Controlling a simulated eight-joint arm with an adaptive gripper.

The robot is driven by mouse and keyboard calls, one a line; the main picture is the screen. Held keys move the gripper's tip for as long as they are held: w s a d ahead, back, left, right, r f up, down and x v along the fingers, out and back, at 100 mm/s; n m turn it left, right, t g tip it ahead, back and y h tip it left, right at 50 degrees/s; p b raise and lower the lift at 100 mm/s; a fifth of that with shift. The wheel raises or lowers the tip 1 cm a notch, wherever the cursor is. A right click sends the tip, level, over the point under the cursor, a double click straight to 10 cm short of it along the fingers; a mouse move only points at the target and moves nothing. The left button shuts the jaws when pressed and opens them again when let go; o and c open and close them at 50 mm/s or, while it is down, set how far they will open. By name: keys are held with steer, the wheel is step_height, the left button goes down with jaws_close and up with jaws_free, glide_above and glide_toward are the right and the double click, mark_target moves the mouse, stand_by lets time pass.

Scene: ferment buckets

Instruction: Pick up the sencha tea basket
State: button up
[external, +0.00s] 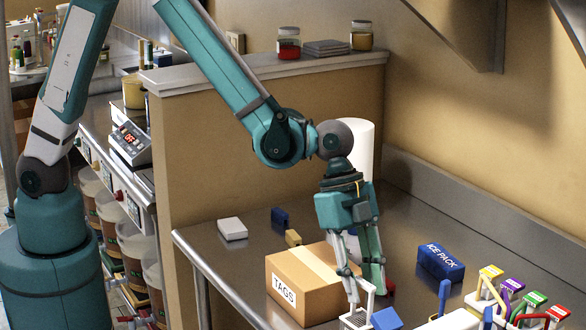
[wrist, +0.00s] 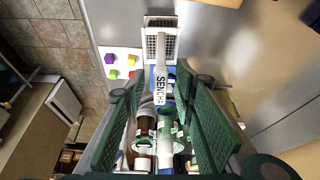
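In the external view the basket (external: 356,320) is at the bottom edge, partly cut off. My gripper (external: 366,291) points down with its fingers spread, directly over the basket's handle. In the wrist view my gripper (wrist: 160,92) has its two green finger pads well apart, with the handle between them in the picture. Whether the pads touch the handle is not clear; a gap shows on each side.
A cardboard box marked TAGS (external: 322,281) stands close to the left of my gripper. A blue ice pack (external: 440,262) lies to the right. A blue item (external: 387,319) sits beside the basket. Several colour-topped items (external: 490,271) crowd the right corner. The steel counter behind is mostly clear.

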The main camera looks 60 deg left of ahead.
stand_by(0.5)
jaws_close()
steer(key=shift+r, duration=0.15)
steer(key=shift+r, duration=4.9)
